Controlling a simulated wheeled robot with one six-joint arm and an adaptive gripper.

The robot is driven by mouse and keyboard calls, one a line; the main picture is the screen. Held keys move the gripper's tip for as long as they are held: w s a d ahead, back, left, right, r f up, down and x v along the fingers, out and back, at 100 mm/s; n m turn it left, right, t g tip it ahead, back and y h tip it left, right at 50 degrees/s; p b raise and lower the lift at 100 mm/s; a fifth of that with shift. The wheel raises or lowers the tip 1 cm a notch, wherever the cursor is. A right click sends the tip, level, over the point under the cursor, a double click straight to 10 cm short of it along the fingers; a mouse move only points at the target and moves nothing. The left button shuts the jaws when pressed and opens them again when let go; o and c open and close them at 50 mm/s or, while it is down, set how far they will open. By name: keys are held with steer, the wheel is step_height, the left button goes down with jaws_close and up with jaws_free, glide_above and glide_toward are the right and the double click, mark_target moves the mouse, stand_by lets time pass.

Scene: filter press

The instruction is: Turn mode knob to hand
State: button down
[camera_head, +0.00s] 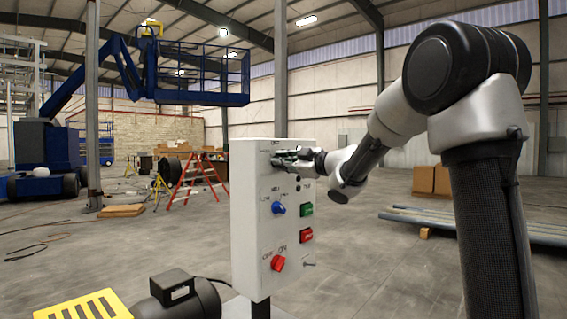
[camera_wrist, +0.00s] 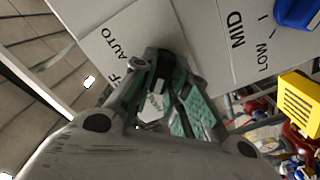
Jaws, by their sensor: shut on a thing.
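The white control panel (camera_head: 248,240) stands upright in the middle of the head view. My gripper (camera_head: 284,157) reaches its upper part from the right and is shut on the mode knob. In the wrist view the black mode knob (camera_wrist: 163,68) shows between the green-padded fingers of my gripper (camera_wrist: 168,85). The knob is mostly hidden by the fingers. The printed word AUTO (camera_wrist: 123,42) and a letter F, likely the end of OFF, are readable beside it.
Below on the panel are a blue knob (camera_head: 278,208), a green button (camera_head: 306,210), a red button (camera_head: 306,235) and a red knob (camera_head: 278,263). A black motor (camera_head: 180,298) and yellow grate (camera_head: 88,307) lie in front. Pipes (camera_head: 480,226) lie on the right floor.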

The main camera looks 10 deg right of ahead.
steer(key=c, duration=1.4)
jaws_free()
steer(key=v, duration=1.2)
